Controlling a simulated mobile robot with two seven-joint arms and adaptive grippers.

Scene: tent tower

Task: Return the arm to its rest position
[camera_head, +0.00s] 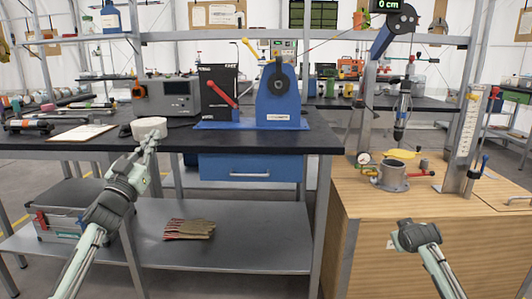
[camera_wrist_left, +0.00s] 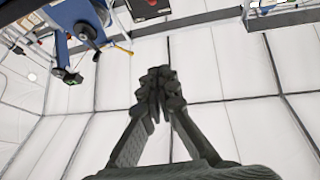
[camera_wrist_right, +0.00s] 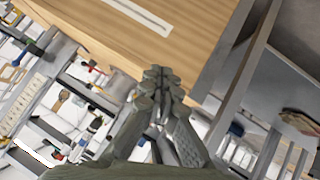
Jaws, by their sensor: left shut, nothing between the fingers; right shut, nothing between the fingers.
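My left arm comes in from the lower left of the head view, and its gripper (camera_head: 150,146) points up and forward at the front edge of the dark workbench (camera_head: 270,137). In the left wrist view its fingers (camera_wrist_left: 159,82) are closed together with nothing between them, against white tent walls. My right arm shows at the lower right of the head view, in front of the wooden bench (camera_head: 375,240). In the right wrist view the right gripper's fingers (camera_wrist_right: 161,80) are closed and empty, with the wooden bench behind them.
A white round object (camera_head: 149,128) is on the workbench right behind the left fingertips; contact cannot be told. A blue machine (camera_head: 278,98) with a red lever and a clipboard (camera_head: 84,133) are on the bench. A metal cylinder (camera_head: 393,175) stands on the wooden bench.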

